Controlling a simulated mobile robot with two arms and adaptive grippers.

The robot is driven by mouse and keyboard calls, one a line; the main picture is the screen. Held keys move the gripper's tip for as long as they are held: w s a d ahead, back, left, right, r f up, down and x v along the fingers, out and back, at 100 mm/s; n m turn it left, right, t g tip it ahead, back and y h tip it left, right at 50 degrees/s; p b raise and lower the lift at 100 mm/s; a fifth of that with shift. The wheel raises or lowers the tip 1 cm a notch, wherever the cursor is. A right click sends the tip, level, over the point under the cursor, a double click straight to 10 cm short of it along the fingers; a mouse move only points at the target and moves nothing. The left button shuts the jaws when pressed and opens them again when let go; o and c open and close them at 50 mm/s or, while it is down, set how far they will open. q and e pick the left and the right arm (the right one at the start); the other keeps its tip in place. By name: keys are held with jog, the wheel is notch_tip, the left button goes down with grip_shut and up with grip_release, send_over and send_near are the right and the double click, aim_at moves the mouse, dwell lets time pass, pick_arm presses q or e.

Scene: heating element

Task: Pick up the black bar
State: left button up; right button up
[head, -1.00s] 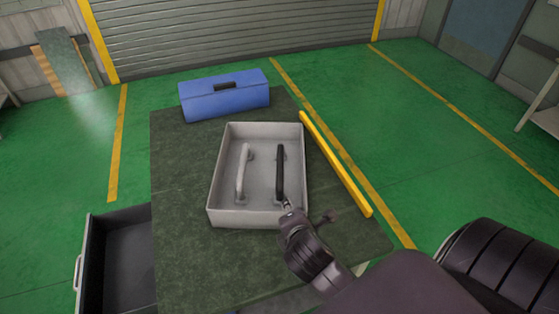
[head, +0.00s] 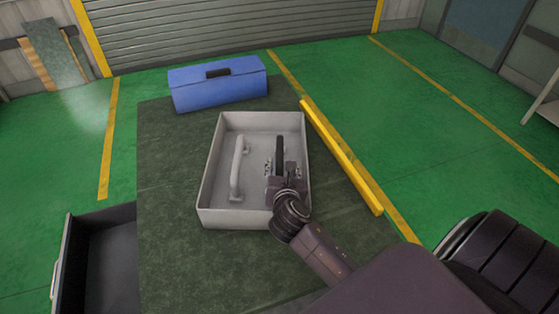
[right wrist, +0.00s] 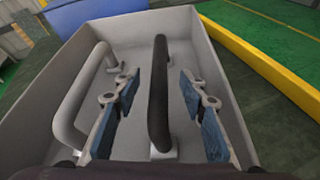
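The black bar (head: 279,153) is a handle-shaped bar in the right part of the grey tray (head: 207,212). In the right wrist view the black bar (right wrist: 159,95) runs lengthwise between the two blue-padded fingers of my right gripper (right wrist: 165,112). The fingers are open, with a gap on each side of the bar. In the head view my right gripper (head: 283,172) is over the bar's near part and hides it. My left gripper is not in view.
A similar light grey bar (head: 238,168) stands left of the black bar in the tray. A blue toolbox (head: 218,85) sits behind the tray on the dark green table (head: 165,170). A yellow bar (head: 342,158) lies along the table's right side. An open drawer (head: 105,265) is at lower left.

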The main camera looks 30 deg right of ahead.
aim_at(280, 162)
jog(key=shift+p+x, duration=0.3)
jog(key=shift+x, duration=2.7)
jog(key=shift+a, duration=0.1)
grip_shut()
